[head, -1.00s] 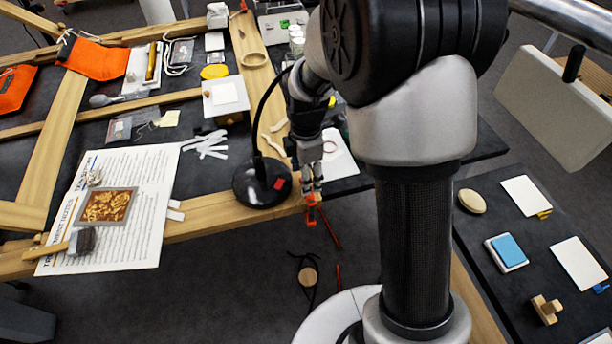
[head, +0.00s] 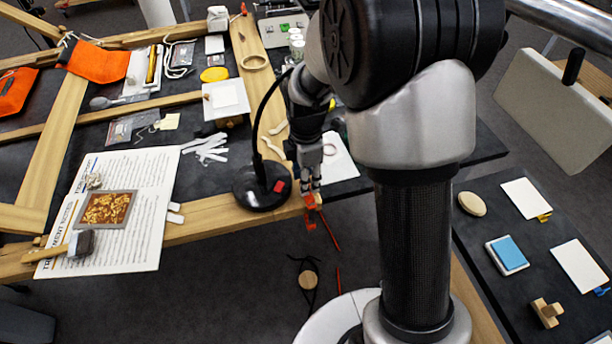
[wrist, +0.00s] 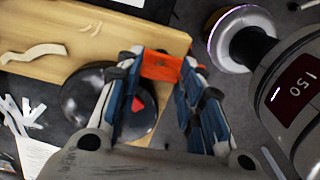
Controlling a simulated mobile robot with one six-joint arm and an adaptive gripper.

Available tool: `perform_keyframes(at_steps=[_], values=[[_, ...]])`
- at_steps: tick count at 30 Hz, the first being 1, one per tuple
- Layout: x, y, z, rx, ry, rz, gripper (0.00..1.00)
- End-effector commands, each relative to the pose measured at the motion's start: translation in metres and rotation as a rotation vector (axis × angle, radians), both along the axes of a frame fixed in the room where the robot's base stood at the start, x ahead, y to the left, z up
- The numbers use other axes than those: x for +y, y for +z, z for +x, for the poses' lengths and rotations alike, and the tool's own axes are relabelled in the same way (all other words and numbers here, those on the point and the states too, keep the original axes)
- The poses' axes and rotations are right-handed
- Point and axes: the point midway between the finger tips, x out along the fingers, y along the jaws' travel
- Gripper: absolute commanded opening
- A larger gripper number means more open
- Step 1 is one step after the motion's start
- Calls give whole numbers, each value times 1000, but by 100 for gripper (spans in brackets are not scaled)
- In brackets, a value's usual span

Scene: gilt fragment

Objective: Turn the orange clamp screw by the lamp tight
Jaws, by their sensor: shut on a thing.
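The orange clamp (head: 310,222) sits at the front edge of the wooden frame beam, just right of the lamp. My gripper (head: 312,197) reaches down over it. In the wrist view the orange part (wrist: 162,66) lies between the fingertips, and my gripper (wrist: 163,72) is shut on it. I cannot make out the screw's thread or how far it is in. The lamp (head: 250,190) has a round black base with a red patch and a thin curved stem. Its base (wrist: 82,92) is partly behind the left finger in the wrist view.
The lamp base stands close to my gripper's left. A printed sheet (head: 140,170) with a gilt fragment (head: 107,209) lies further left. A dark side table (head: 490,290) is at the right.

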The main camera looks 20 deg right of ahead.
Motion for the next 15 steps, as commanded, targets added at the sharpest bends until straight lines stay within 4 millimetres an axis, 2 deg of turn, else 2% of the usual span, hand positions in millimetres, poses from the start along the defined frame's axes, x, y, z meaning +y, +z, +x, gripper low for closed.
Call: perform_keyframes(at_steps=[8,15], values=[[0,1,0,0,-36,0,11],[0,1,0,1,-169,0,11]])
